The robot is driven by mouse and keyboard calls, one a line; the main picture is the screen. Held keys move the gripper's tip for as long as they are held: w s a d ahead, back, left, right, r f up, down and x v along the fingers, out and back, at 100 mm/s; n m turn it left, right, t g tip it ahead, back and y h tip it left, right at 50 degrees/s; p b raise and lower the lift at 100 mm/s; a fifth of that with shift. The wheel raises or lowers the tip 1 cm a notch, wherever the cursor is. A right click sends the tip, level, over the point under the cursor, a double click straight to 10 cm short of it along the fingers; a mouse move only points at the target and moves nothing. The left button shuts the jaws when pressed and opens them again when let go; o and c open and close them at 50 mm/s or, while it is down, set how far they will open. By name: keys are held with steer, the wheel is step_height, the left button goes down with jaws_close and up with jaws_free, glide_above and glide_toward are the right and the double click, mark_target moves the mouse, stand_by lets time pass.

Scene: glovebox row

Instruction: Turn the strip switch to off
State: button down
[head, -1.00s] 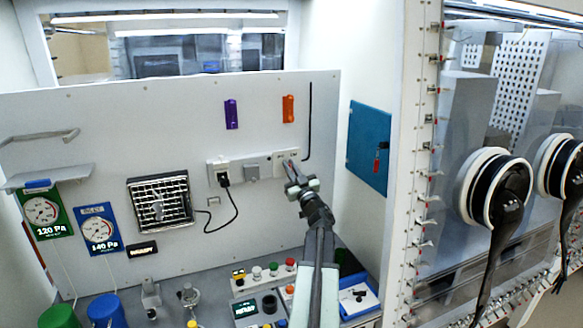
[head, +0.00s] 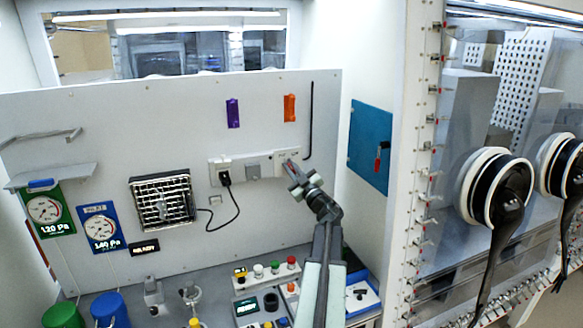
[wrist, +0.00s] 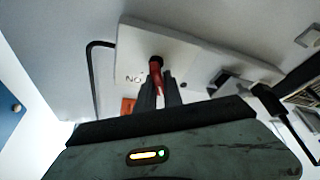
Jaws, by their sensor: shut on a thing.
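The white power strip (head: 239,170) is fixed to the upright back panel. Its right end carries a red switch lever, seen close up in the wrist view (wrist: 156,70). Lettering that looks like "ON", upside down, shows to the left of the lever there. My gripper (head: 290,166) is at the strip's right end. In the wrist view my gripper (wrist: 160,86) has its dark fingers closed around the lever, with the red end showing beyond the tips. The fingers hide the lower part of the lever.
A black plug (head: 224,178) with a hanging cord sits in the strip's left socket. An orange holder (head: 290,107) and a thin black rod (head: 310,120) are on the panel above. A blue panel (head: 369,148) is on the right wall. Knobs and controls crowd the bench below.

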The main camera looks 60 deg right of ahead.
steer(key=shift+f, duration=0.1)
steer(key=c, duration=1.5)
jaws_free()
steer(key=shift+s, duration=0.15)
steer(key=b+v, duration=0.2)
steer(key=v, duration=0.5)
steer(key=shift+s+a+f, duration=0.1)
steer(key=shift+s+a, duration=0.1)
steer(key=shift+s, duration=0.05)
